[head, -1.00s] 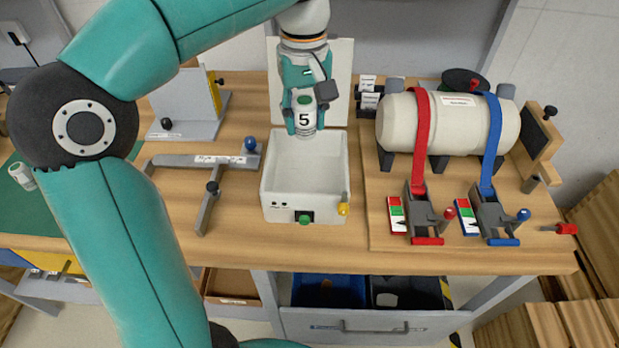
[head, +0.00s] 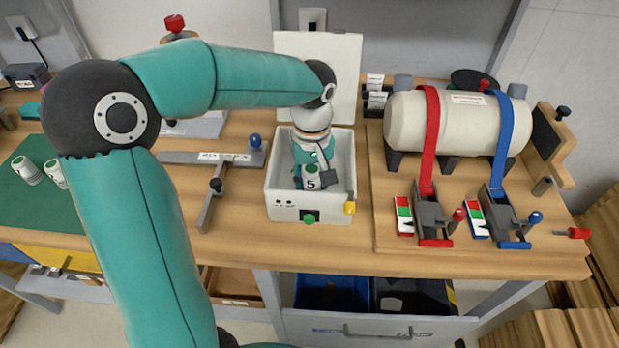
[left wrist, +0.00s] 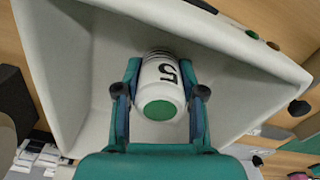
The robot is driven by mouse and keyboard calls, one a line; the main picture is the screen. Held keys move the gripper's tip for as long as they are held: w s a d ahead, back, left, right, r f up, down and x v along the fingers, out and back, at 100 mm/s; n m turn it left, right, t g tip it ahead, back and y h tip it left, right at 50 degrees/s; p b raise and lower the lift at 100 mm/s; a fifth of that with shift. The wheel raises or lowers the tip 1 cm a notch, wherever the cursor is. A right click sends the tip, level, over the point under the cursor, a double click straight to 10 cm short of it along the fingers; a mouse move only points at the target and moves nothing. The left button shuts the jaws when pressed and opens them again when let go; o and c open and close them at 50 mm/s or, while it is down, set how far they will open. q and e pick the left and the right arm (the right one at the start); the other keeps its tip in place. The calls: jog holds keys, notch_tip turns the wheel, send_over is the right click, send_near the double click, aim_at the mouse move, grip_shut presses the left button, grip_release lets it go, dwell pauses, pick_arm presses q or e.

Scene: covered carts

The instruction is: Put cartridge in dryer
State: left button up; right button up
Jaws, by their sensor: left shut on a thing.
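The cartridge (head: 312,178) is a white cylinder with a green cap and a black 5. My left gripper (head: 312,175) is shut on it, low inside the white open box of the dryer (head: 282,205). In the left wrist view the two fingers clasp the cartridge (left wrist: 165,80) on both sides, its green end toward the camera, with the white box walls (left wrist: 60,60) around it. I cannot tell whether it touches the box floor. My right gripper is not in view.
A cream tank (head: 440,122) with red and blue straps stands on a wooden board at right. A grey bracket with a blue knob (head: 254,141) lies left of the dryer. Two more white cartridges (head: 27,170) lie on a green mat (head: 45,205) at far left.

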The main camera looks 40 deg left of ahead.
aim_at(312, 169)
pick_arm(q)
jog(key=shift+f, duration=0.1)
jog(key=shift+f, duration=0.1)
jog(key=o, duration=1.2)
notch_tip(312, 169, up, 12)
jog(key=shift+r+p, duration=0.15)
jog(key=shift+p, duration=0.45)
